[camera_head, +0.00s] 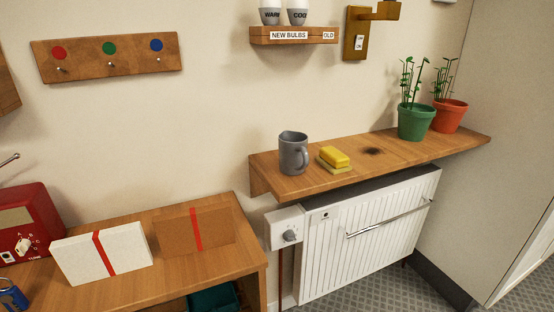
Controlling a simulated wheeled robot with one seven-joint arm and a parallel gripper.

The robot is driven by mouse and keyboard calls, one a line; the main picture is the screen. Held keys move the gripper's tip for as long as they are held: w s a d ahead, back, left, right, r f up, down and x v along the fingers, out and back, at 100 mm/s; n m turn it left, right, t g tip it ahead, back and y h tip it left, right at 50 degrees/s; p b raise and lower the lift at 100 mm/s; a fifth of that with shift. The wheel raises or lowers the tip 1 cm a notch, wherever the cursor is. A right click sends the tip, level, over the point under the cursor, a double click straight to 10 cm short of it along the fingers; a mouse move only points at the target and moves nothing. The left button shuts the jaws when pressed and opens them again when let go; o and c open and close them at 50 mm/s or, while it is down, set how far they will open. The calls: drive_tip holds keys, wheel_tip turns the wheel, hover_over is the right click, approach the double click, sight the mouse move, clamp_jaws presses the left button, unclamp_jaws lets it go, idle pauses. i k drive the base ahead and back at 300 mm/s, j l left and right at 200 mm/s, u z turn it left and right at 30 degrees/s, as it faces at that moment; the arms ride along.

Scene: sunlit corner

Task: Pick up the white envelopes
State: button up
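The white envelopes (82,258) form a bundle with a red band around it. The bundle stands tilted on the wooden cabinet top at the lower left, between a red radio and a brown bundle. The brown bundle (176,237) has a similar red band and lies just right of the white one, with a small gap or near contact. My gripper is not in this view.
A wooden shelf (290,184) over the white radiator (365,235) holds a grey mug (293,153), a yellow sponge (335,157) and potted plants (415,122). The cabinet's front right top (215,262) is clear.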

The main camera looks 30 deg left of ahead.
sight(85, 258)
drive_tip(key=i+l+u, duration=0.25)
drive_tip(key=i+u, duration=0.25)
drive_tip(key=i+l+u, duration=0.65)
drive_tip(key=l+u, duration=0.3)
drive_tip(key=i+l+u, duration=0.2)
drive_tip(key=l+u, duration=0.15)
drive_tip(key=i+l+u, duration=0.2)
drive_tip(key=l+u, duration=0.55)
drive_tip(key=l, duration=0.2)
drive_tip(key=i+l+u, duration=0.1)
drive_tip(key=l+u, duration=0.3)
drive_tip(key=l, duration=0.15)
drive_tip(key=i, duration=0.25)
